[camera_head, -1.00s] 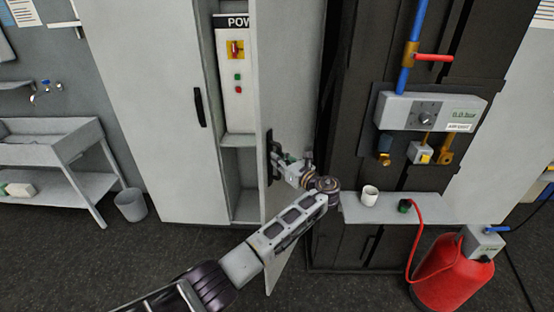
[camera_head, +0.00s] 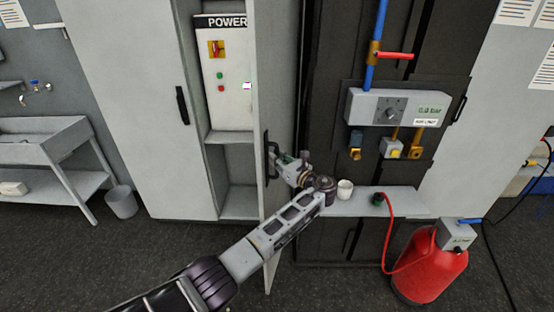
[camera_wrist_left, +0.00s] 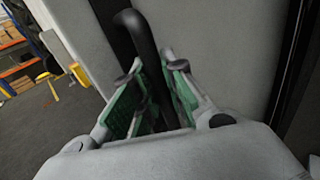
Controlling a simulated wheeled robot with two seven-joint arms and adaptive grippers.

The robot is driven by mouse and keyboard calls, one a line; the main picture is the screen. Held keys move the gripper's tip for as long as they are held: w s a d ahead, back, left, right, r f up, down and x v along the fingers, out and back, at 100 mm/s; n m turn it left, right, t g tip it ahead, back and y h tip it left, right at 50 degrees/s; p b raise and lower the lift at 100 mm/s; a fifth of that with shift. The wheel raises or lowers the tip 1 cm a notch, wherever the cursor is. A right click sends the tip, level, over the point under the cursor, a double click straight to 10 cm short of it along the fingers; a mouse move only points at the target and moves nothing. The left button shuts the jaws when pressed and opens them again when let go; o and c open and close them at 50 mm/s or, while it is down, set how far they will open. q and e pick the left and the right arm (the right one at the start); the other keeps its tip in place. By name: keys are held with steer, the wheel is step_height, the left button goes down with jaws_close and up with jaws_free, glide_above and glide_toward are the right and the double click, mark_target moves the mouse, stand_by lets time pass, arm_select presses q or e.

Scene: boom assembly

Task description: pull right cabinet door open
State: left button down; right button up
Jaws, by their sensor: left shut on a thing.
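The right cabinet door (camera_head: 268,90) stands swung open toward me, seen nearly edge-on in the head view. Its black handle (camera_head: 267,158) sits at mid height on the door. My left gripper (camera_head: 281,162) is at this handle. In the left wrist view the green-padded fingers of my left gripper (camera_wrist_left: 155,88) are on either side of the black bar handle (camera_wrist_left: 140,35), shut on it. The left cabinet door (camera_head: 140,110) is closed, with its own black handle (camera_head: 182,105). My right gripper is not in view.
Inside the cabinet is a power box (camera_head: 226,75) above a shelf. Right of the door are a white cup (camera_head: 345,189) on a ledge, an air unit (camera_head: 398,107) and a red tank (camera_head: 430,268). A bin (camera_head: 122,201) and a grey bench (camera_head: 55,145) stand left.

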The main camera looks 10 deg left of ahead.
arm_select(q)
steer(key=shift+s+f, duration=0.1)
steer(key=shift+f, duration=0.15)
steer(key=c, duration=1.8)
jaws_free()
steer(key=o, duration=0.3)
steer(key=shift+a+r, duration=0.1)
steer(key=shift+r, duration=0.15)
steer(key=shift+o, duration=0.2)
steer(key=v, duration=0.7)
steer(key=shift+s+d, duration=0.2)
steer(key=shift+d, duration=0.05)
steer(key=shift+n, duration=0.3)
